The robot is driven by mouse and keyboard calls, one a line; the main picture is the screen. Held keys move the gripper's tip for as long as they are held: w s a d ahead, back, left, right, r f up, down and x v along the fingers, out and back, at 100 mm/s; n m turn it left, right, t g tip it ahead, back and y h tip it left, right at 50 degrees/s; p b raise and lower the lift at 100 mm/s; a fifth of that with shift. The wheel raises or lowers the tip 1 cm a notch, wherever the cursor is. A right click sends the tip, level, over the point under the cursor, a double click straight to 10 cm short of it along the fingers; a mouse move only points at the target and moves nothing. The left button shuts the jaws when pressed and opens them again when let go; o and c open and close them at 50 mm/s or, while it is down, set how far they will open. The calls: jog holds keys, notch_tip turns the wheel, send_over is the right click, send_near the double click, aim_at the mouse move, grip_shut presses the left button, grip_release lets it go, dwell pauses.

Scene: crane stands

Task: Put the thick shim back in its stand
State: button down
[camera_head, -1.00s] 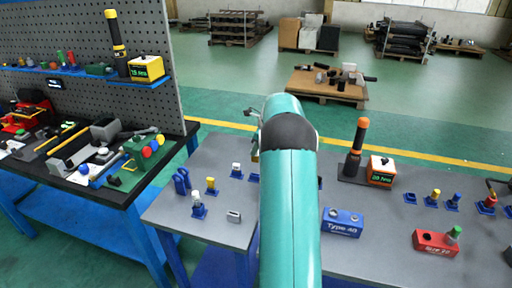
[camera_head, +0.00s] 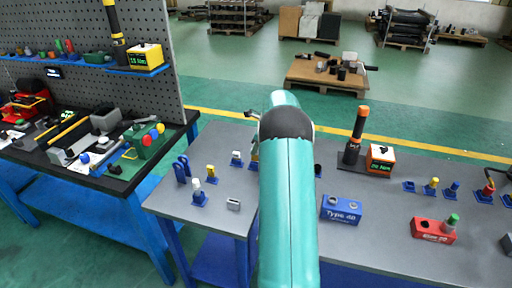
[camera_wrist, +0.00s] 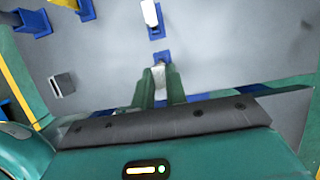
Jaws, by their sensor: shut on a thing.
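In the wrist view my gripper (camera_wrist: 160,92) is shut on a pale grey piece (camera_wrist: 159,73), which I take to be the thick shim. Both green fingers flank it and hide part of it. A small blue stand (camera_wrist: 163,56) shows just beyond the piece; I cannot tell whether they touch. In the head view my teal arm hides the fingertips and the held piece.
A blue stand with a white-topped piece (camera_wrist: 151,15) lies farther out. A slotted grey block (camera_wrist: 62,85) sits at left. The grey table (camera_head: 215,222) also bears a blue Type 40 block (camera_head: 341,210), a red block (camera_head: 433,231) and an orange-fronted box (camera_head: 379,160).

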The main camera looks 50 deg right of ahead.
jog(key=shift+f, duration=0.15)
jog(key=shift+f, duration=1.5)
jog(key=c, duration=1.3)
grip_release()
jog(key=shift+f, duration=0.1)
jog(key=shift+c, duration=0.2)
jog(key=shift+v, duration=2.5)
jog(key=v, duration=1.4)
jog(key=shift+s, duration=0.1)
